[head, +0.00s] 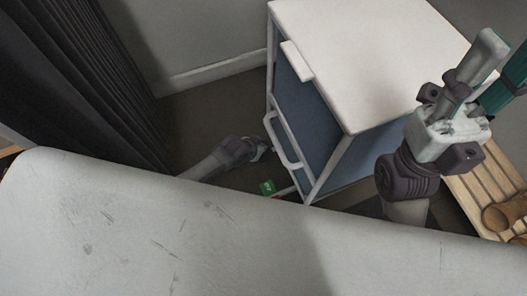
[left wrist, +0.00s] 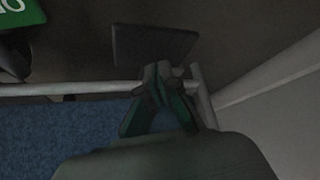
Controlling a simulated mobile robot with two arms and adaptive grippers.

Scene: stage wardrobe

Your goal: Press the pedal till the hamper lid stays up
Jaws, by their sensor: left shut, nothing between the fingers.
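The hamper has a white lid (head: 365,55), blue sides and a pale frame; the lid lies flat over the top. My left gripper (head: 258,149) is low at the hamper's front, close to a white bar loop (head: 285,143). In the left wrist view its dark green fingers (left wrist: 163,78) are shut with nothing between them. A dark flat plate (left wrist: 153,45), perhaps the pedal, lies just beyond the fingertips; whether they touch it I cannot tell. Part of my right arm (head: 440,135) shows beside the hamper, but its finger state is unclear.
A green tag (head: 267,187) is low by the hamper's front corner. A dark curtain (head: 85,90) hangs at left, with a wall and skirting (head: 210,75) behind. A slatted wooden surface (head: 478,190) with a brown item (head: 507,214) is at right. Dark floor shows between curtain and hamper.

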